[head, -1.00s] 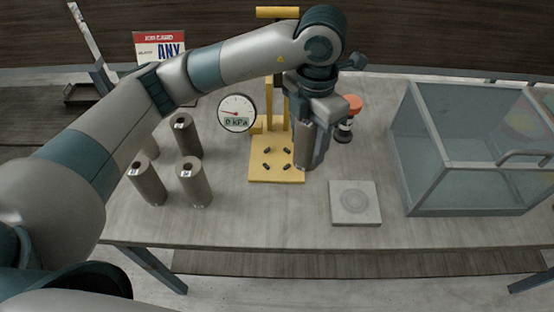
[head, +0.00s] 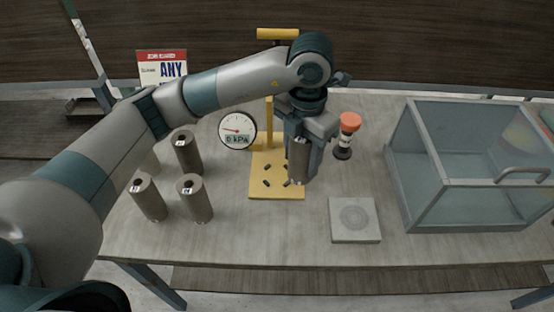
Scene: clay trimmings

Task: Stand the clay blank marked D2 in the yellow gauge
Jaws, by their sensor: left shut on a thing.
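My left gripper (head: 301,178) comes down from above and is shut on a brown-grey clay cylinder (head: 298,160), held upright. No mark is readable on this cylinder. The yellow gauge (head: 258,188) has a flat base with several small dark pegs, an upright post and a crossbar on top. The held cylinder is in front of the gauge's right side, overlapping its base in the head view; whether it touches the base I cannot tell. My right gripper is not in view.
Several clay cylinders (head: 195,200) with small unreadable labels stand at the left. A flat grey slab (head: 355,232) lies to the right of the gauge's front. An orange-topped bottle (head: 347,135) stands behind it. A glass-walled case (head: 425,200) fills the right side. The front table edge is clear.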

